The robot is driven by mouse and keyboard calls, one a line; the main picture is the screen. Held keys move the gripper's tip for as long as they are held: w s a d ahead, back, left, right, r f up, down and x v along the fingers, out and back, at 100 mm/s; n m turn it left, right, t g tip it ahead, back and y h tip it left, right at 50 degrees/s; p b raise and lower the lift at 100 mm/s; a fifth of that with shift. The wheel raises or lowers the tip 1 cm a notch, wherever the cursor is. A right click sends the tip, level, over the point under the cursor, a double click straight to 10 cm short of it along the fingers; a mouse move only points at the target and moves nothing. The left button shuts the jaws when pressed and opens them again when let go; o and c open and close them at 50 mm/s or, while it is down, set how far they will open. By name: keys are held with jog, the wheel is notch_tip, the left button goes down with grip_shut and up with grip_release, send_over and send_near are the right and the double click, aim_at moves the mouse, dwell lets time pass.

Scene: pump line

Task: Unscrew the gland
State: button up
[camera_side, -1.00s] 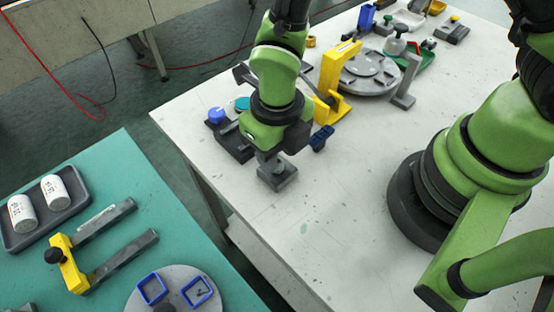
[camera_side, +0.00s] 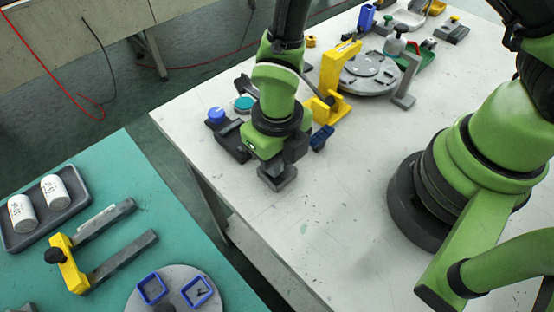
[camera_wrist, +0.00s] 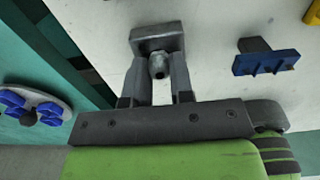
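The gland (camera_wrist: 158,66) shows in the wrist view as a small round metal fitting on a grey block (camera_wrist: 157,34). The block also shows in the side view (camera_side: 277,180) on the white table, under my gripper. My gripper (camera_wrist: 163,62) has one finger on each side of the gland. The fingers look spread, with the gland between them; I cannot see clear contact. In the side view the gland is hidden by my gripper (camera_side: 277,165).
A blue clamp-like part (camera_wrist: 266,62) lies right of the block in the wrist view. In the side view, a dark fixture with a blue knob (camera_side: 216,115) and a yellow bracket (camera_side: 330,80) stand close behind. The white table in front is clear.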

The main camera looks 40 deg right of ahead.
jog(key=o, duration=0.6)
jog(key=shift+r, duration=0.1)
jog(key=shift+r, duration=2.15)
jog(key=m, duration=0.3)
jog(key=r+m, duration=0.1)
jog(key=m, duration=0.3)
jog(key=shift+r, duration=0.1)
jog(key=m, duration=0.4)
jog(key=shift+r, duration=0.3)
jog(key=m, duration=0.4)
jog(key=shift+r, duration=0.3)
jog(key=shift+f+m, duration=0.2)
jog(key=shift+m, duration=0.3)
jog(key=shift+f, duration=3.25)
